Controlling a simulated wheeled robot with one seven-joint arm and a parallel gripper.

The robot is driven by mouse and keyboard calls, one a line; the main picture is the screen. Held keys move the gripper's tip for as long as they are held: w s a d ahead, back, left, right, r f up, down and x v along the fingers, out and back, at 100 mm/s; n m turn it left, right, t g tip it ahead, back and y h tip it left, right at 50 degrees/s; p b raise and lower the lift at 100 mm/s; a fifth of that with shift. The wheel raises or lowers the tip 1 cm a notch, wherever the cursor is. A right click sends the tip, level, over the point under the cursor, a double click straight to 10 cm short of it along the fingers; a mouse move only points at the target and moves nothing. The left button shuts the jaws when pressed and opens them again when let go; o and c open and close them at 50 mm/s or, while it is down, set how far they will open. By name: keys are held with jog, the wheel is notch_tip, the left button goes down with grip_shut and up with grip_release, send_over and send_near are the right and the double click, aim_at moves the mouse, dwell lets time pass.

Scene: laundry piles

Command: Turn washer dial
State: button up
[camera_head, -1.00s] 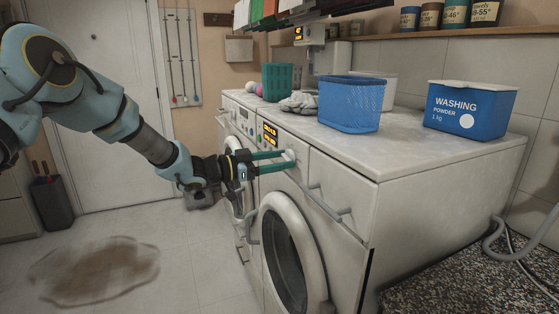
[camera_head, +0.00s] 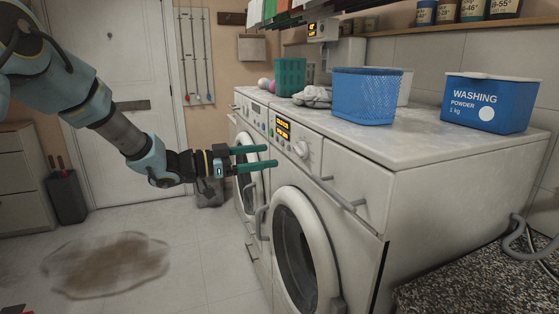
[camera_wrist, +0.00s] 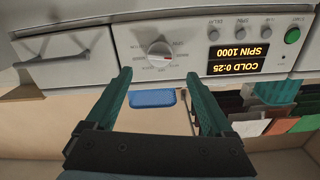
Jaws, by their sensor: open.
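The washer dial (camera_head: 301,149) is a round white knob on the front panel of the nearer washer (camera_head: 345,215), right of its lit display (camera_head: 283,130). In the wrist view the dial (camera_wrist: 160,52) shows a red mark, and the display (camera_wrist: 238,58) reads "COLD 0:25 SPIN 1000" upside down. My gripper (camera_head: 262,157) is open and empty, its two green fingers pointing at the panel. It is in front and left of the dial, apart from it. In the wrist view the dial appears between and beyond the fingertips (camera_wrist: 159,88).
A drawer handle (camera_head: 340,193) sticks out right of the dial, above the round door (camera_head: 300,250). A blue basket (camera_head: 364,97), a green basket (camera_head: 291,76) and a washing powder box (camera_head: 489,103) stand on top. The floor in front is open, with a dark stain (camera_head: 107,265).

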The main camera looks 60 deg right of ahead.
jog(key=shift+v, duration=1.25)
jog(key=w+a+f+n+t, duration=0.1)
jog(key=w+a+n+t, duration=0.35)
jog(key=w, duration=0.45)
jog(key=w+a+f+n+t, duration=0.1)
jog(key=w+a+n+t, duration=0.2)
jog(key=w+t, duration=0.4)
jog(key=w+a+f+n+t+y, duration=0.2)
jog(key=w+a+n+t+y, duration=0.15)
jog(key=w+a, duration=0.45)
jog(key=w+a+f+n+t+y, duration=0.2)
jog(key=w+a+n+y, duration=0.15)
jog(key=a, duration=0.95)
jog(key=s+a+f+n+y, duration=0.2)
jog(key=a+n+y, duration=0.3)
jog(key=a, duration=1.3)
jog(key=s+a+f+n+g+y, duration=0.2)
jog(key=s+a+n+g, duration=0.2)
jog(key=s+a, duration=0.9)
jog(key=shift+s+f+n+g, duration=0.35)
jog(key=shift+s+n, duration=0.45)
jog(key=shift+n, duration=0.35)
